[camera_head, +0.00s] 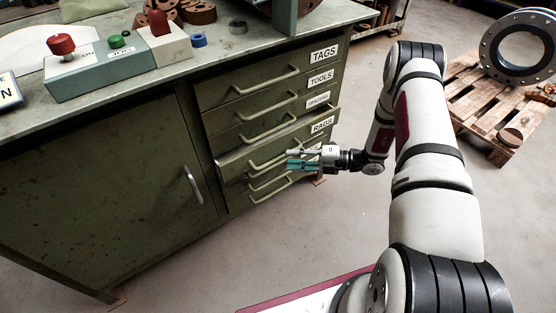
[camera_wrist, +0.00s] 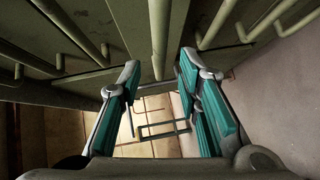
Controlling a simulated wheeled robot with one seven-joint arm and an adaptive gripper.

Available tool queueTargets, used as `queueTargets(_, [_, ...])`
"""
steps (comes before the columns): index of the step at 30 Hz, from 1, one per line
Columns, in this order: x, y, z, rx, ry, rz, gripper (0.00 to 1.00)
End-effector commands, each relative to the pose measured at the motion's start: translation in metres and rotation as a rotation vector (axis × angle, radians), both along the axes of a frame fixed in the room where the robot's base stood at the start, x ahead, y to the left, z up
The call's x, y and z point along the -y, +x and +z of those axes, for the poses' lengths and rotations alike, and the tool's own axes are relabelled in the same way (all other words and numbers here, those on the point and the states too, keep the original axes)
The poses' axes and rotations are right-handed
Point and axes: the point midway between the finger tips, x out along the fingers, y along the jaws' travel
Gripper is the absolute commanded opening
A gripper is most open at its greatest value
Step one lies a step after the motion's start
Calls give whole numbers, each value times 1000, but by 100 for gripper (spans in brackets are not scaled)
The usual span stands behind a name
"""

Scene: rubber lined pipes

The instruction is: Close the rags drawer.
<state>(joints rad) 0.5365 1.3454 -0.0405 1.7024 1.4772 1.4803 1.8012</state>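The rags drawer (camera_head: 322,129), labelled RAGS, is in the green cabinet in the head view. It stands out a little from the drawers above it, with its top edge showing. Its pale bar handle (camera_head: 262,163) runs across the front. My gripper (camera_head: 291,160) is at the right part of this drawer's front, near the handle. In the wrist view my gripper (camera_wrist: 159,75) has its teal-padded fingers apart. A pale bar (camera_wrist: 159,35) shows between and beyond the fingertips. I cannot tell whether the fingers touch the drawer or its handle.
Above are drawers labelled TAGS (camera_head: 324,54) and TOOLS (camera_head: 320,77), plus another with a small label; they look shut. More handles sit below. A cabinet door (camera_head: 120,185) is at left. A pallet (camera_head: 495,105) with a pipe flange stands at right. The floor before the drawers is clear.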

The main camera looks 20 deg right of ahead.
Motion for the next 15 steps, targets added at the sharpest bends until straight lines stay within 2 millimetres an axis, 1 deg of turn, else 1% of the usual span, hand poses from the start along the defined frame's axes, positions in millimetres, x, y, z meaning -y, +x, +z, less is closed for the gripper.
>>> queueTargets(1, [-10, 4, -3, 0, -1, 3, 31])
queueTargets(6, [-32, 16, -6, 0, -1, 2, 31])
queueTargets(9, [-41, 20, -7, 0, -1, 1, 31])
queueTargets(15, [-48, 24, -8, 0, -2, -1, 31])
